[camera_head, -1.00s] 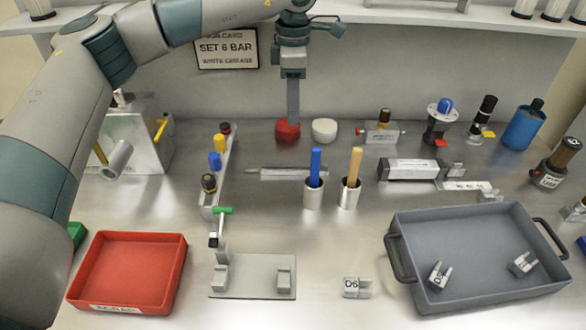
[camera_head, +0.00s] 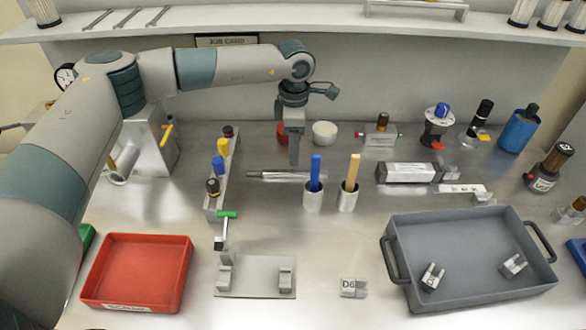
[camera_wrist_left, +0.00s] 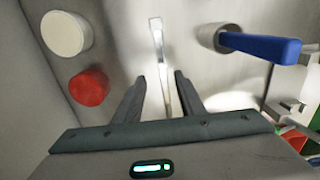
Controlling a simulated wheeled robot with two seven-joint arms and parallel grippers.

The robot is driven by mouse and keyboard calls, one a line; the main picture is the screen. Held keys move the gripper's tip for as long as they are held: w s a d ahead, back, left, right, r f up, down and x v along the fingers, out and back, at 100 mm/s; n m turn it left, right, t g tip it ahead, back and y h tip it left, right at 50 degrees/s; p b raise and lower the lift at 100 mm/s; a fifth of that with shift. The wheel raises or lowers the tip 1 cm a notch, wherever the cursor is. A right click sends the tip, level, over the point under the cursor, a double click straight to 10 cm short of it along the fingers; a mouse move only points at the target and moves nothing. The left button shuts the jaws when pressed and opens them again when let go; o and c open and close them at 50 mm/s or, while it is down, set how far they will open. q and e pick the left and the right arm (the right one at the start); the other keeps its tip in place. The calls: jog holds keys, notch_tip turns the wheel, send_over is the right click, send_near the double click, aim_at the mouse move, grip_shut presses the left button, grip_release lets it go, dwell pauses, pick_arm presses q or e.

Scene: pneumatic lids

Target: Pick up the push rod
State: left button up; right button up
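The push rod (camera_head: 270,175) is a thin silver rod lying flat on the metal bench, left of the blue-handled brush or tool in a cup. My left gripper (camera_head: 294,160) points down just above and behind the rod. In the left wrist view the rod (camera_wrist_left: 158,55) runs lengthwise between the two spread dark fingers (camera_wrist_left: 160,92), and they look open and empty. I cannot tell how far the fingertips are above the rod. My right gripper is in neither view.
Cups with a blue handle (camera_head: 315,172) and a wooden handle (camera_head: 353,172) stand close right. A rack of coloured knobs (camera_head: 225,165) is left. A red tray (camera_head: 138,268) and grey tray (camera_head: 470,295) lie in front.

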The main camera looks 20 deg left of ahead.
aim_at(293, 171)
pick_arm(q)
jog(key=shift+f, duration=0.55)
jog(key=shift+s+f+p, duration=0.1)
jog(key=shift+f+p, duration=0.2)
jog(key=shift+p, duration=0.2)
jog(key=shift+s+f+p, duration=0.15)
jog(key=shift+f+p, duration=0.6)
notch_tip(293, 171, down, 2)
jog(key=shift+f+p, duration=0.1)
jog(key=shift+p, duration=0.35)
jog(key=shift+f, duration=0.5)
